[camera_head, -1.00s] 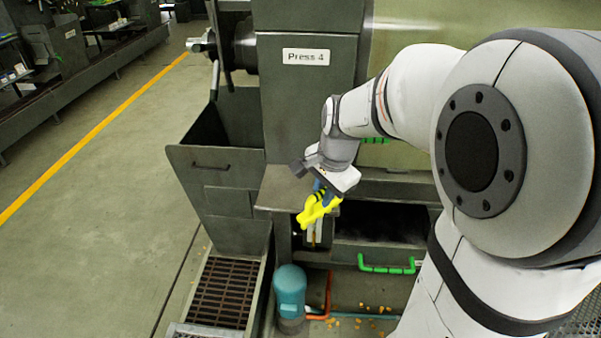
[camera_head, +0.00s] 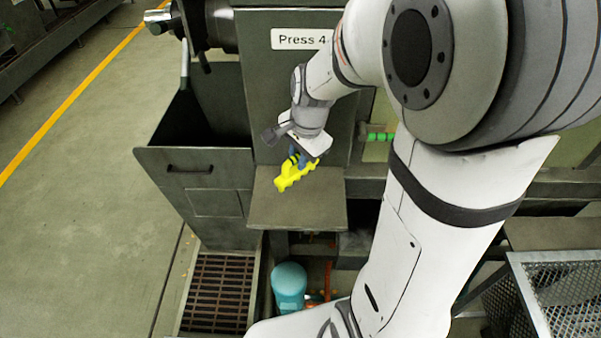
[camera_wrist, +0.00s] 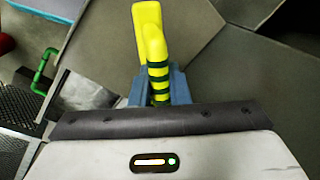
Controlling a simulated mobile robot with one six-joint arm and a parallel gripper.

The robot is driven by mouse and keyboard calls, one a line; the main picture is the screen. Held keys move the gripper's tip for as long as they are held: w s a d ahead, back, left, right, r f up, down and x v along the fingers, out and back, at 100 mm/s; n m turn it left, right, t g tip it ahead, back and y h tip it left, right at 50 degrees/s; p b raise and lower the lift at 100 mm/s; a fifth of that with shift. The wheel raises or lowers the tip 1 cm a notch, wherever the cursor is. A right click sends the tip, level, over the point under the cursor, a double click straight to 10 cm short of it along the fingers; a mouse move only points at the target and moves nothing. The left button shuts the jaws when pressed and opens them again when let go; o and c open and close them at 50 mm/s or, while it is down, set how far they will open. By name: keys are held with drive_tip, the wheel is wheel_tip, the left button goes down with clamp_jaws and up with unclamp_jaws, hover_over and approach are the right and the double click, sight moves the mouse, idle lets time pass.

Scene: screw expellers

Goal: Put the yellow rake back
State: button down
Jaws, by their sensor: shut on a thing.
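The yellow rake (camera_head: 292,177) is in my gripper (camera_head: 301,158). In the head view it shows in front of Press 4, over the grey ledge (camera_head: 298,211); how high it is above the ledge I cannot tell. In the wrist view the rake (camera_wrist: 147,25) has a yellow body and dark green bands on its grip. The blue-grey fingers of my gripper (camera_wrist: 157,88) are shut around the banded part. The far end of the rake points away from the wrist. No holder for the rake is clearly visible.
An open grey bin (camera_head: 205,195) stands left of the ledge. Below are a floor grate (camera_head: 217,290) and a teal motor-like cylinder (camera_head: 289,284). A green handle (camera_head: 380,137) is right of the press column. A mesh basket (camera_head: 565,290) stands at lower right. The aisle floor at left is clear.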

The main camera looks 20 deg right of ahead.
sight(301, 178)
wheel_tip(301, 178, down, 2)
drive_tip(key=shift+w+d+f, duration=0.1)
drive_tip(key=shift+w, duration=0.05)
drive_tip(key=shift+d+f, duration=0.1)
drive_tip(key=shift+f, duration=1.7)
drive_tip(key=shift+f, duration=0.2)
drive_tip(key=c, duration=1.4)
unclamp_jaws()
drive_tip(key=shift+s, duration=0.2)
